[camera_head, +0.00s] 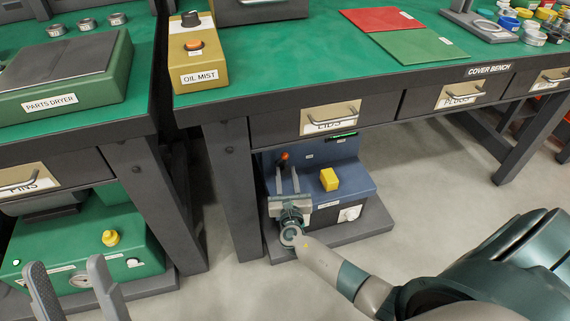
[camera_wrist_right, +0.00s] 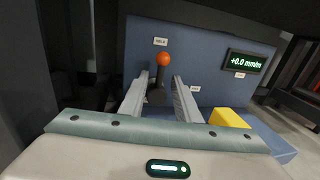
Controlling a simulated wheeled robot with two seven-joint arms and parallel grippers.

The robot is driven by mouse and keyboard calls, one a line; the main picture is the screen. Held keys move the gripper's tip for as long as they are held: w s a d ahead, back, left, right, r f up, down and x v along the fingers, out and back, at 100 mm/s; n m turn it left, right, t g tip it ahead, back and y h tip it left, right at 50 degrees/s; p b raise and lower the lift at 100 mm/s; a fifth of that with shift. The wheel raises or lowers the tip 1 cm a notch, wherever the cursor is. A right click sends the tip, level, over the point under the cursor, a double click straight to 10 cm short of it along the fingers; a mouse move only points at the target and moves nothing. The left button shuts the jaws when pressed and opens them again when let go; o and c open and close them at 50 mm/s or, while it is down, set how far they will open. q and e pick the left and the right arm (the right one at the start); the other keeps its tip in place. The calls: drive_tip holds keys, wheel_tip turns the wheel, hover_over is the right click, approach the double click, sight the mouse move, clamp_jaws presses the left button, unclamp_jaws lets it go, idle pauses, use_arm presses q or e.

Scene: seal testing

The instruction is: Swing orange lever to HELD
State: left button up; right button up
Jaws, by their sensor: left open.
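The orange lever is a dark stick with an orange ball knob (camera_wrist_right: 163,59) on the blue machine panel (camera_wrist_right: 200,70); in the head view the knob (camera_head: 285,156) shows under the bench. In the wrist view the lever stands about upright below a small white label (camera_wrist_right: 160,41), too small to read surely. My right gripper (camera_wrist_right: 160,90) is open, its fingers on either side of the lever's lower shaft, apart from it as far as I can tell; it also shows in the head view (camera_head: 287,180). My left gripper (camera_head: 68,275) is open and empty at the lower left.
A yellow block (camera_head: 329,179) sits on the blue machine right of the lever. A green display (camera_wrist_right: 245,63) reads "+0.0 mm/m". The cover bench (camera_head: 300,80) with drawers overhangs the machine. A bench leg (camera_head: 233,190) stands close on the left. Open floor (camera_head: 440,190) lies to the right.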

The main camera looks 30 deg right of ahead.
use_arm(q)
drive_tip(key=d+f+g, duration=0.1)
drive_tip(key=f, duration=0.1)
drive_tip(key=d+f+g+p, duration=0.1)
drive_tip(key=shift+w+d+f+n+g+y, duration=0.1)
drive_tip(key=shift+w+f+n+g+y, duration=0.1)
drive_tip(key=shift+f+n+g+y, duration=0.15)
use_arm(e)
drive_tip(key=v, duration=1.1)
drive_tip(key=shift+s, duration=0.1)
